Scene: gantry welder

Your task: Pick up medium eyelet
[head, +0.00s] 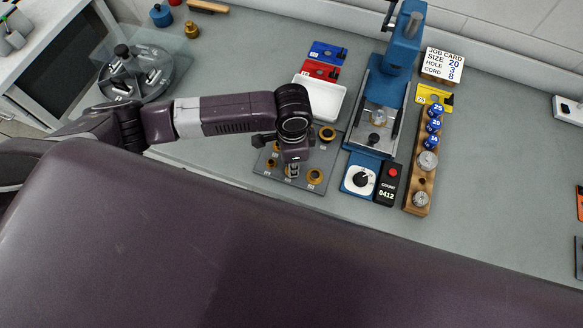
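Gold eyelets of differing sizes sit on a dark grey plate (304,189) on the bench. One large eyelet (327,134) is at the plate's upper right, and another eyelet (316,176) is at its lower right. A smaller eyelet (271,163) is at the left. I cannot tell for sure which is the medium one. My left gripper (292,173) points down over the plate's lower middle and hides part of it. Its fingers are too small to tell whether they are open or hold anything. My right gripper is out of view.
A white tray (321,97) lies behind the plate, with red (319,70) and blue (328,52) cards beyond. A blue press (404,42) and a counter box (388,185) stand right. A wooden die rack (416,198) is beside them. A round carousel (135,75) is left.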

